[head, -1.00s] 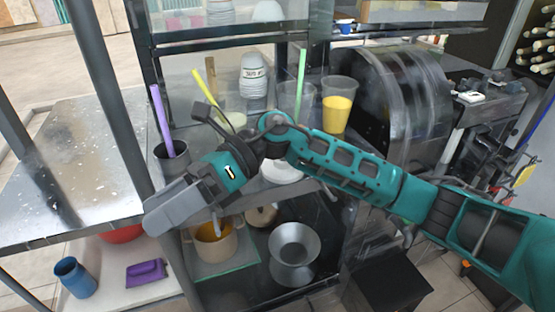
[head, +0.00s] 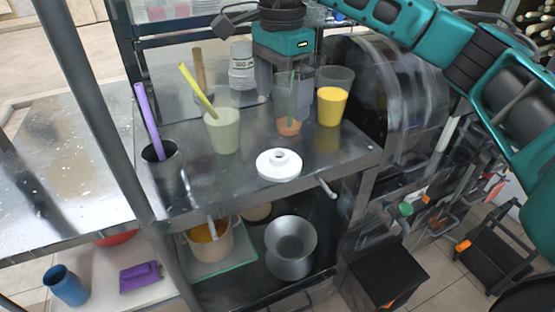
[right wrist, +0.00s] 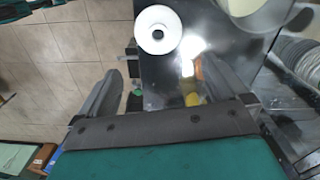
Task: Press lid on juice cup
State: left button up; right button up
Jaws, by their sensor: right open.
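A white round lid (head: 279,168) with a small dark hole in its raised middle lies flat on the metal counter. It also shows at the top of the right wrist view (right wrist: 158,30). Behind it stand a clear cup of yellow juice (head: 333,106), a cup of pale green drink (head: 222,132) with a yellow straw, and a cup with a little orange-brown content (head: 289,127) and a green straw. My right gripper (head: 284,97) points down behind the lid, at the orange-brown cup, its fingers apart (right wrist: 153,62); contact is unclear. My left gripper is out of view.
A dark cup (head: 162,168) with a purple straw stands at the counter's left. Stacked white cups (head: 242,72) are at the back. A black drum machine (head: 385,95) stands on the right. A metal funnel (head: 290,247) and a pot (head: 212,243) sit below.

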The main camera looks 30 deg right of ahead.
send_over(280, 153)
jog(key=f, duration=0.5)
jog(key=s+f, duration=0.1)
jog(key=f, duration=0.1)
jog(key=shift+a+f, duration=0.2)
jog(key=shift+f, duration=0.2)
jog(key=shift+a+f, duration=0.15)
jog(key=shift+f, duration=2.45)
jog(key=shift+c, duration=0.2)
jog(key=c, duration=0.6)
